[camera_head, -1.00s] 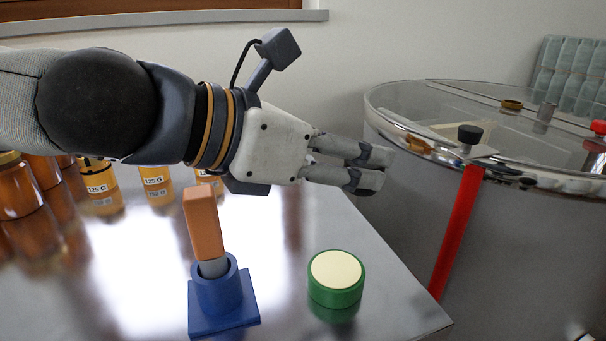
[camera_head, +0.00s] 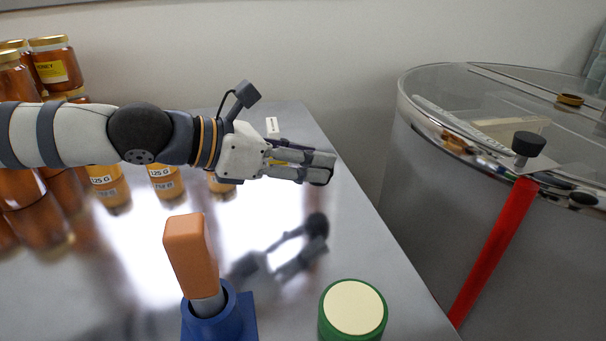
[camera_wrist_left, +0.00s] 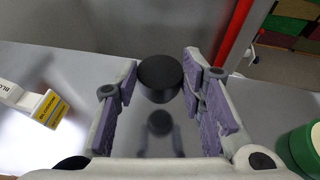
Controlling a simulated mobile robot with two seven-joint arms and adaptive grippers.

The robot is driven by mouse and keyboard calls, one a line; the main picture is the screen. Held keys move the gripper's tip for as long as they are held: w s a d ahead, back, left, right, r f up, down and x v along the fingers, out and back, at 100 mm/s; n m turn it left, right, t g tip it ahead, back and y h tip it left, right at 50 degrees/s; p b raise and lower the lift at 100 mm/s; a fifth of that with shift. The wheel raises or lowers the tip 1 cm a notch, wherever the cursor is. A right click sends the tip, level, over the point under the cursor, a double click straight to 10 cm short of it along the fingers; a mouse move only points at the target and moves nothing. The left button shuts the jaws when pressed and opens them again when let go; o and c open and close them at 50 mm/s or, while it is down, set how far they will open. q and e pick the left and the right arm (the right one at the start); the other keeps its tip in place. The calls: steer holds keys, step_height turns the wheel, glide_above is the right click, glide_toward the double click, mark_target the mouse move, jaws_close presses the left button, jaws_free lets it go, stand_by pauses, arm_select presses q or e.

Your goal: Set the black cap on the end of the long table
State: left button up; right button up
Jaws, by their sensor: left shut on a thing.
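My left gripper (camera_head: 322,168) is shut on the black cap (camera_wrist_left: 160,78), which sits between the fingertips in the left wrist view. In the head view the fingers hide most or all of the cap. The gripper is held above the long steel table (camera_head: 345,255), over its right part, apart from the surface. A dark round reflection and the gripper's reflection show in the shiny top below. My right gripper is not in view.
A blue holder (camera_head: 247,318) with an orange-handled tool (camera_head: 190,255) and a green tub (camera_head: 352,308) stand near the front. Honey jars (camera_head: 165,182) fill the left. A white labelled block (camera_wrist_left: 30,102) lies beyond the gripper. A steel tank (camera_head: 420,190) with a black knob (camera_head: 528,144) stands right.

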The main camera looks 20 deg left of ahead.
arm_select(q)
steer(key=f, duration=0.1)
steer(key=f+b, duration=0.1)
steer(key=f, duration=0.2)
steer(key=shift+w+a+b, duration=0.2)
steer(key=shift+a+b, duration=0.1)
steer(key=shift+a, duration=0.05)
steer(key=shift+f, duration=0.3)
steer(key=shift+c, duration=0.5)
steer(key=shift+r, duration=0.35)
steer(key=shift+f, duration=0.1)
steer(key=o, duration=1.2)
steer(key=shift+o, duration=0.2)
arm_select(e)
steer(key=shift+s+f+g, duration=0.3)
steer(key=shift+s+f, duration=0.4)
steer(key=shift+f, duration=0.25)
